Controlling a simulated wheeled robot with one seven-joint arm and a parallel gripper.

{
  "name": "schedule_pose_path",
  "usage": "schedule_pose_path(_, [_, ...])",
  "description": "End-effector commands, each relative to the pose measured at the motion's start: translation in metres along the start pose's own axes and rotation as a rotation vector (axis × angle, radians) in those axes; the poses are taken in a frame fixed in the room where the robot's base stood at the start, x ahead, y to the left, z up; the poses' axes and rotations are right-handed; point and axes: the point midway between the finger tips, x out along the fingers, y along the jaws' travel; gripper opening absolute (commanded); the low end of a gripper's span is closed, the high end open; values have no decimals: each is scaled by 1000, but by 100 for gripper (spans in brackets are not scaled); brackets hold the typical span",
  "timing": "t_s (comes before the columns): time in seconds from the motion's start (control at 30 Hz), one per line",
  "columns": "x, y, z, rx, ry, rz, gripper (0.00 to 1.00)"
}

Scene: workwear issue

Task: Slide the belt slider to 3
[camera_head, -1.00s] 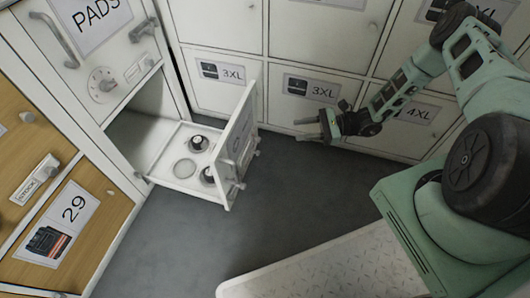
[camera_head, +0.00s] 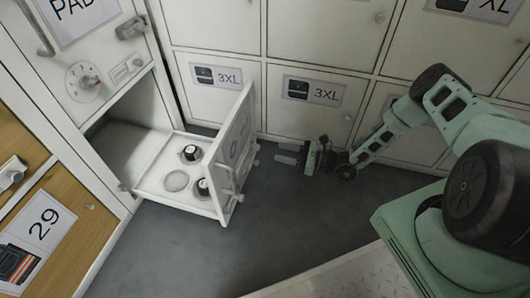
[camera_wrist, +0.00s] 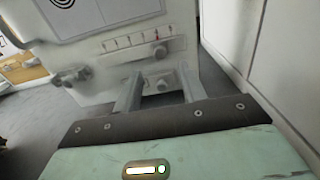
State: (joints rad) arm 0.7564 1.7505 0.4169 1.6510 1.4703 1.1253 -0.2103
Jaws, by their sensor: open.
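A slider with a row of tick marks (camera_wrist: 130,43) sits on the light front panel in the wrist view. The numbers are too small to read, and I cannot tell from a label that this is the belt slider. My gripper (camera_wrist: 158,78) is open and empty, its fingers pointing at the panel below the slider. In the head view my gripper (camera_head: 284,153) is low, right of the open drawer's front panel (camera_head: 236,150), apart from it.
The pulled-out drawer (camera_head: 158,185) holds dark round items with pale tops. White lockers labelled 3XL (camera_head: 312,91) stand behind. Grey floor (camera_head: 250,240) in front is clear.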

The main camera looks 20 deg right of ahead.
Motion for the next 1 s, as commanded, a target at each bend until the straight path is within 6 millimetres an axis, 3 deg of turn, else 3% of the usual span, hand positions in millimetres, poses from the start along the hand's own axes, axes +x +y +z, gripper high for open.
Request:
schedule_pose_path(0.2, [42, 1, -4, -2, -1, 3, 41])
schedule_pose_path(0.4, [65, 0, -2, -2, -1, 3, 41])
schedule_pose_path(0.8, [71, 0, 0, -1, 0, 0, 41])
schedule_pose_path(0.93, [71, 0, 0, -1, 0, 1, 5])
schedule_pose_path(1.0, [71, 0, 0, -1, 0, 1, 0])
